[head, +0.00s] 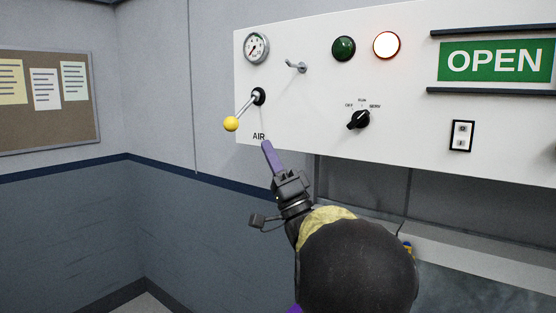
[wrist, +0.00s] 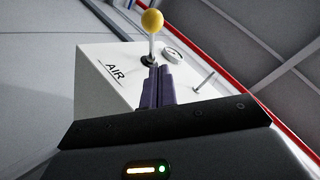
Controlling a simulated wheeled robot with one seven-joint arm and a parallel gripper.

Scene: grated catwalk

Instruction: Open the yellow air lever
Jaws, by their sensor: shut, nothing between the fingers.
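The yellow air lever (head: 232,123) is a silver rod with a yellow ball knob, set in a black round mount on the white panel above the label AIR. In the head view the rod slants down and left from its mount. My gripper (head: 266,146) has purple fingers pressed together and empty, just below and right of the lever by the AIR label. In the wrist view the yellow knob (wrist: 152,20) shows beyond the shut fingertips (wrist: 158,70), with a visible gap between them. Whether the fingertips touch the rod or mount cannot be told.
The white panel (head: 420,70) also carries a gauge (head: 256,47), a silver toggle (head: 297,67), a green lamp (head: 343,48), a lit white lamp with red rim (head: 386,45), a black rotary knob (head: 358,119), a switch (head: 461,135) and an OPEN sign (head: 495,61). A corkboard (head: 45,125) hangs at left.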

